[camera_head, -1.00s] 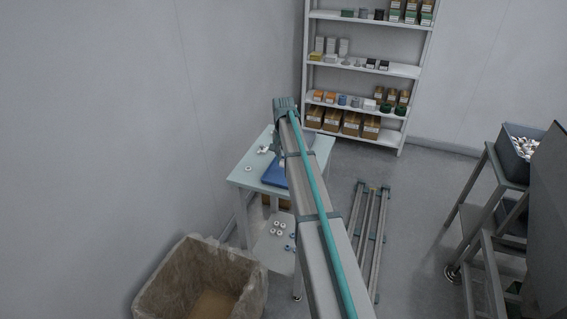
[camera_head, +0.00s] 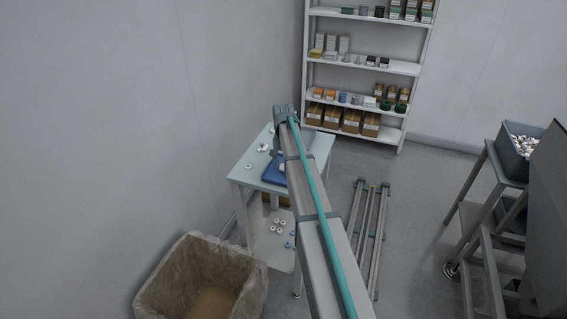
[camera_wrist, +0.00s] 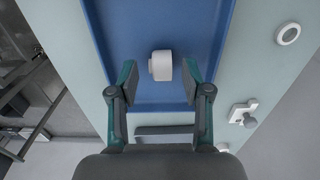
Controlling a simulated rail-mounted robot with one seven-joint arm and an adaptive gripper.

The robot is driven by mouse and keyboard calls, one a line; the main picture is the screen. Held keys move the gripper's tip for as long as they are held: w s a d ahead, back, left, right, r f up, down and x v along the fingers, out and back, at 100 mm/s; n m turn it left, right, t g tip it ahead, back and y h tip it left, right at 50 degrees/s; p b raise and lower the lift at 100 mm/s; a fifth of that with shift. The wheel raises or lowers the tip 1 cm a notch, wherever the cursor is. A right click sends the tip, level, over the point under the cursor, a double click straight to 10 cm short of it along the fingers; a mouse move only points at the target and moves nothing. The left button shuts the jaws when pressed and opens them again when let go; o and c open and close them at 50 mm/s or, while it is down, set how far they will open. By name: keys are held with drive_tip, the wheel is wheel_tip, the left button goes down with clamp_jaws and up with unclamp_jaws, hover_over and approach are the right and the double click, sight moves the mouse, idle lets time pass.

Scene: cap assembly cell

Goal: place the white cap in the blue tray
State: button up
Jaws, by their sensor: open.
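The blue tray (camera_wrist: 120,20) lies on a pale table under my gripper in the wrist view. It also shows in the head view (camera_head: 272,172), partly hidden by my arm. The white cap (camera_wrist: 161,66) is inside the tray outline, near its lower edge in the wrist view. My gripper (camera_wrist: 159,74) is open, with a finger on each side of the cap. A gap shows between the cap and each finger. I cannot tell whether the cap rests on the tray floor. My gripper is hidden behind my arm in the head view.
A white ring (camera_wrist: 288,33) and a small white fitting with a grey knob (camera_wrist: 243,113) lie on the table right of the tray. A lined waste box (camera_head: 203,280) stands near the table (camera_head: 243,178). Shelves (camera_head: 362,62) stand behind, and a bin of white parts (camera_head: 520,143) is at right.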

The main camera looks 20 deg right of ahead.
sight(283, 165)
wheel_tip(283, 165, up, 12)
drive_tip(key=b, duration=0.2)
drive_tip(key=shift+r+b, duration=0.2)
drive_tip(key=shift+b, duration=0.2)
drive_tip(key=shift+f, duration=0.1)
idle(0.4)
